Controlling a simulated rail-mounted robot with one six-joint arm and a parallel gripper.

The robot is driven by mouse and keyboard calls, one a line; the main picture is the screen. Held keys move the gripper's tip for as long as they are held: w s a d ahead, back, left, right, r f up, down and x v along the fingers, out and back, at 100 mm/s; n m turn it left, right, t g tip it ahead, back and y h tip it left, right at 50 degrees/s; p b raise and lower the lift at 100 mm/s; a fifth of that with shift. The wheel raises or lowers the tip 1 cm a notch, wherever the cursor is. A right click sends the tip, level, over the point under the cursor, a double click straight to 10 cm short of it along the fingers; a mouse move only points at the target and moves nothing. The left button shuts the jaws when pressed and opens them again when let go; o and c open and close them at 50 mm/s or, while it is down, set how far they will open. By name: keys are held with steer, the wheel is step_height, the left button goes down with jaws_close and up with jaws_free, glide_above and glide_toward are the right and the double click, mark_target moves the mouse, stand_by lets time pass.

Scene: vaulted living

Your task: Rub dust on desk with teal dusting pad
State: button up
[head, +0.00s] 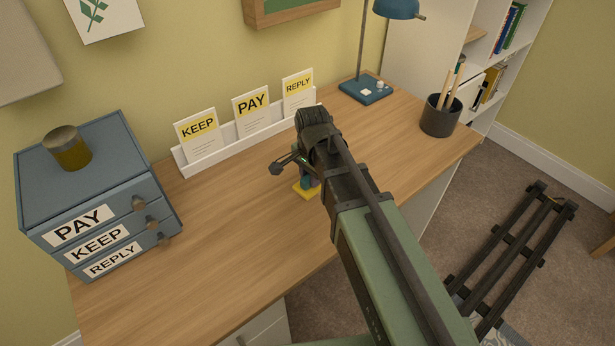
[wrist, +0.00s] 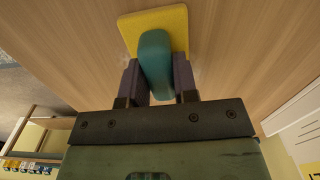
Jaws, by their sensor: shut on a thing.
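My gripper (wrist: 156,82) is shut on the teal handle of the dusting pad (wrist: 155,55). The pad has a flat yellow base, which lies at or very near the wooden desk top (head: 230,215). In the head view the pad (head: 303,192) shows as a small yellow patch under my gripper (head: 308,176), mostly hidden by my arm. It is near the middle of the desk, in front of the letter rack. A faint pale smudge, possibly dust, shows on the wood beside the pad in the wrist view. No clear dust patch shows in the head view.
A blue drawer box (head: 95,190) with a jar (head: 67,148) on top stands at left. A white letter rack (head: 245,135) with cards is along the wall. A lamp (head: 365,90) and a pencil cup (head: 440,115) stand at right. The desk's left front is clear.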

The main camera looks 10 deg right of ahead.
mark_target(303, 194)
steer(key=shift+w+d, duration=1)
steer(key=shift+d, duration=0.6)
steer(key=shift+w+d, duration=1.05)
steer(key=shift+d, duration=0.6)
steer(key=shift+w+d, duration=1)
steer(key=shift+d, duration=0.6)
steer(key=shift+s+d+f, duration=0.15)
steer(key=shift+s+d, duration=0.2)
steer(key=shift+s, duration=0.4)
jaws_close()
steer(key=shift+s+a, duration=0.5)
steer(key=shift+a, duration=0.35)
steer(key=shift+s+a, duration=0.45)
steer(key=shift+a, duration=0.35)
steer(key=shift+s+a+f, duration=0.1)
steer(key=shift+s+a, duration=0.9)
steer(key=shift+a, duration=0.6)
steer(key=shift+s+a+r, duration=0.1)
steer(key=shift+s+a, duration=0.95)
steer(key=shift+a, duration=0.6)
steer(key=shift+s+a+f, duration=0.1)
steer(key=shift+s+a, duration=0.9)
steer(key=shift+a, duration=0.6)
step_height(303, 194, up, 6)
steer(key=p, duration=0.5)
steer(key=shift+p, duration=0.3)
